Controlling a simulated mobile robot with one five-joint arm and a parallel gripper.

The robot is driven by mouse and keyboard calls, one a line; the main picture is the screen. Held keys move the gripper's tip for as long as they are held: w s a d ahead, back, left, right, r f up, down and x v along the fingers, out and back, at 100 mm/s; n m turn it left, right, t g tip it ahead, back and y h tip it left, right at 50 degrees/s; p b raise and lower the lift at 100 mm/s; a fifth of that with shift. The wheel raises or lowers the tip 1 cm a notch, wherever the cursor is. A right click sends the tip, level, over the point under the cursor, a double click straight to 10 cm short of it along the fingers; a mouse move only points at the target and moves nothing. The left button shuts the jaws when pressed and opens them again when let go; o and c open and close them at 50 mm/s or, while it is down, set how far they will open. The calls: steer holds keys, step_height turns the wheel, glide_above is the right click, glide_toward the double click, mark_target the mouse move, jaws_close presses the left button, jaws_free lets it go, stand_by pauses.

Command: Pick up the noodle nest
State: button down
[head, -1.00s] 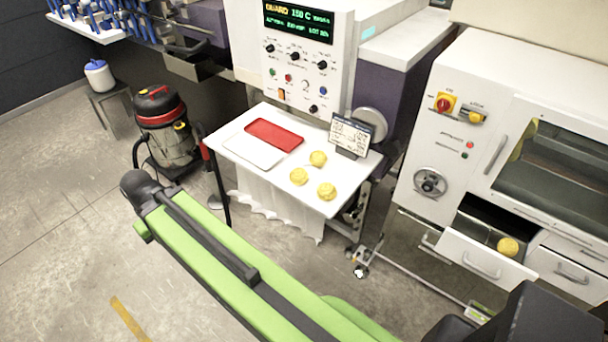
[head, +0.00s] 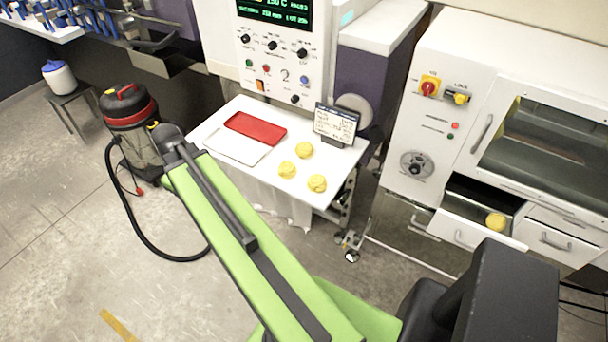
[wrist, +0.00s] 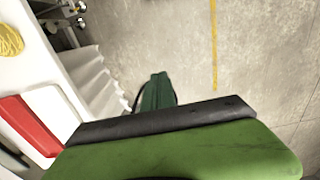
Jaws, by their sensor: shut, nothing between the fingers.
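Several yellow noodle nests are in the head view. Three lie on the white table: one at the back (head: 304,150), one at the left (head: 287,170) and one at the front right (head: 317,183). Another nest (head: 495,222) lies in an open drawer at the right. Part of a nest (wrist: 10,40) shows at the left edge of the wrist view. My gripper (wrist: 158,80) shows in the wrist view as a narrow green tip beyond a black bar. It is shut and empty, over the floor beside the table and apart from the nests. The head view hides it behind my arm.
A red tray (head: 255,128) and a white tray (head: 237,148) lie on the table (head: 335,180), with a small sign (head: 335,124) at the back right. A vacuum cleaner (head: 130,110) stands left of the table. The open drawer (head: 455,226) juts out at the right.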

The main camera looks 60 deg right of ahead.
steer(key=s+d, duration=0.4)
steer(key=d, duration=0.4)
steer(key=s+d, duration=0.3)
steer(key=d, duration=0.6)
steer(key=p, duration=0.1)
glide_toward(315, 188)
steer(key=w+r, duration=0.4)
steer(key=w, duration=0.1)
step_height(315, 188, down, 11)
steer(key=b, duration=1)
steer(key=shift+r, duration=0.15)
steer(key=shift+s+r, duration=0.1)
steer(key=shift+s, duration=0.1)
steer(key=shift+s, duration=2.35)
